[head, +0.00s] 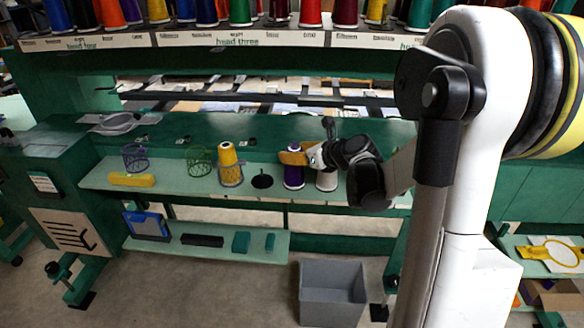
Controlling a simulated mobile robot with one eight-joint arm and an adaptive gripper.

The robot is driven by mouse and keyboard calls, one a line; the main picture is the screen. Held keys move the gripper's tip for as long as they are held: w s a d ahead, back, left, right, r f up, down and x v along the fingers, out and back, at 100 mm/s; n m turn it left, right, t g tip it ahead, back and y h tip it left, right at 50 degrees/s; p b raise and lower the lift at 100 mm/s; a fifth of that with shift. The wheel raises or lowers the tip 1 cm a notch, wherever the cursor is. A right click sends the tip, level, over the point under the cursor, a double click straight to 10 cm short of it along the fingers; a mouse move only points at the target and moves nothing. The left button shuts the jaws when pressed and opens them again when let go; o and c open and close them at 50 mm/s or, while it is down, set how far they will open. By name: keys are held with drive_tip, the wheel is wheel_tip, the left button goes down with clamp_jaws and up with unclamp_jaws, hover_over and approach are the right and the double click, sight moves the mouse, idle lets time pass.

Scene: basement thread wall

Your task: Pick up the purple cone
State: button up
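The purple cone (293,179) stands upright on the pale green shelf, right of the middle. My gripper (293,157) is at the cone's top, reaching in from the right. An orange-yellow part shows at the gripper's end, over the cone's upper part. The fingers are too small and covered to tell whether they are open, shut or touching the cone.
A white cone (326,181) stands close to the right, under my gripper. Left are a black disc (262,181), a yellow cone (229,166), a green mesh basket (199,162) and a purple one (135,158). A grey bin (332,290) stands on the floor below.

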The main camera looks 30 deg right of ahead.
clamp_jaws()
wheel_tip(320, 180, up, 10)
drive_tip(key=p, duration=0.4)
